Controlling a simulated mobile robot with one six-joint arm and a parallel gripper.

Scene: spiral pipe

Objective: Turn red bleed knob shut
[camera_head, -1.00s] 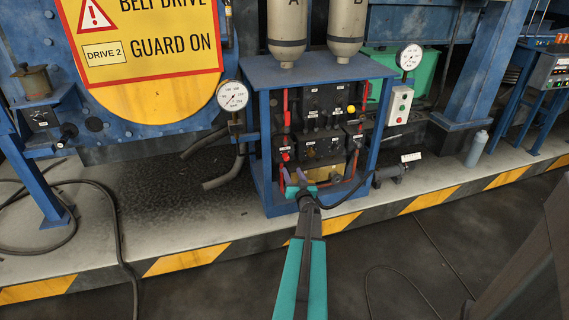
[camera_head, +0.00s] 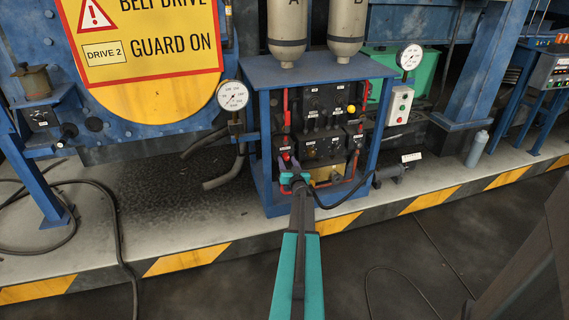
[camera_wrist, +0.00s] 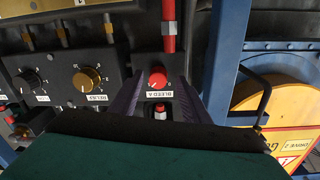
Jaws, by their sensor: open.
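The red bleed knob (camera_wrist: 158,78) shows in the wrist view on a dark block, above a label reading upside down as BLEED A (camera_wrist: 159,94). It also shows in the head view at the lower left of the panel (camera_head: 286,156). My gripper (camera_wrist: 157,88) is open, its two purple fingers to the left and right of the knob with gaps on both sides. I cannot tell whether the tips reach the knob's depth. In the head view my gripper (camera_head: 289,168) is just below the knob.
A red pipe (camera_wrist: 168,28) meets the knob's block, and a small red-capped fitting (camera_wrist: 160,112) sits beyond the label. A brass knob (camera_wrist: 87,79) and a black knob (camera_wrist: 30,80) are to the left. The blue frame post (camera_wrist: 226,60) stands close on the right.

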